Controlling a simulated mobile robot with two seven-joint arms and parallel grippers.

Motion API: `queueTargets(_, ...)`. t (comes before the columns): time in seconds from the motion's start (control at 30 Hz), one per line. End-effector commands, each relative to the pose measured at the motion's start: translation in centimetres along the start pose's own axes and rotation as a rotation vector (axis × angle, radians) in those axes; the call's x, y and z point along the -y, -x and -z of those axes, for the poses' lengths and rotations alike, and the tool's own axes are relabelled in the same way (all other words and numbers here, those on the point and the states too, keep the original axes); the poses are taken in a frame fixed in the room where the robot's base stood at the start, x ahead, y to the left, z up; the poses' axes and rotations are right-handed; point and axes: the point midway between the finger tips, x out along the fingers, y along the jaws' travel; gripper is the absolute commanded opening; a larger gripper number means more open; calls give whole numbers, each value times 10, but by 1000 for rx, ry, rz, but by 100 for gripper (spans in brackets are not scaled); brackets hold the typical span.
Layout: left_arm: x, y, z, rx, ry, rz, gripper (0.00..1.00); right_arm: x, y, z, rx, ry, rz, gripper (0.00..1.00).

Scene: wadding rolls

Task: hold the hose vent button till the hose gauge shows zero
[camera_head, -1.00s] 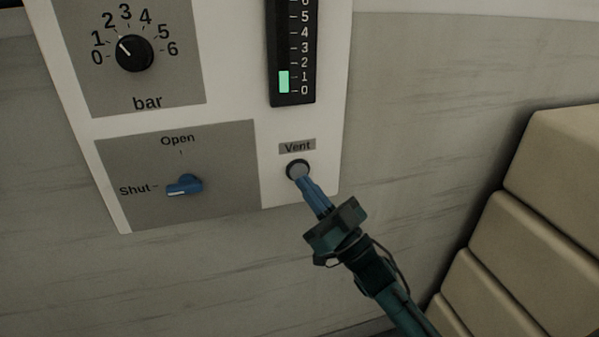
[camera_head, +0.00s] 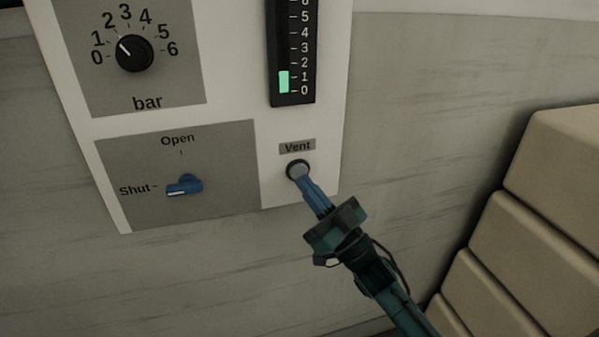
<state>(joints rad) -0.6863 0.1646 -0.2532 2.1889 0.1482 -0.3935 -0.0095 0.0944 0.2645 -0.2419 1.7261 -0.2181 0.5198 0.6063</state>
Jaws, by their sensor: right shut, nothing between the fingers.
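The round grey vent button (camera_head: 296,168) in its dark ring sits under the "Vent" label on the white panel. My right gripper (camera_head: 304,181) comes up from the lower right, shut and empty. Its blue fingertips are at the button and cover its lower edge; they appear to touch it, but how far it is pressed I cannot tell. The hose gauge (camera_head: 292,50) is a black vertical strip above. Its green bar (camera_head: 284,82) stands a little above 1. The gauge's top is cut off. My left gripper is not in view.
A black bar knob (camera_head: 134,53) is at the panel's upper left, its white mark pointing up-left near 1. A blue valve handle (camera_head: 184,187) below it points to Shut. Stacked beige blocks (camera_head: 535,215) stand at the right. The wall between panel and blocks is clear.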

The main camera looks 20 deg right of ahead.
Motion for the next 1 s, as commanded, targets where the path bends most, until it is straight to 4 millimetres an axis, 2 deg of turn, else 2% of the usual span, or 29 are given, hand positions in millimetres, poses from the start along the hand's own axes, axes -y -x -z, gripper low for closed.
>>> queueTargets(1.0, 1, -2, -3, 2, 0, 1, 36, -6, -8, -6, 0, 0, 0, 0)
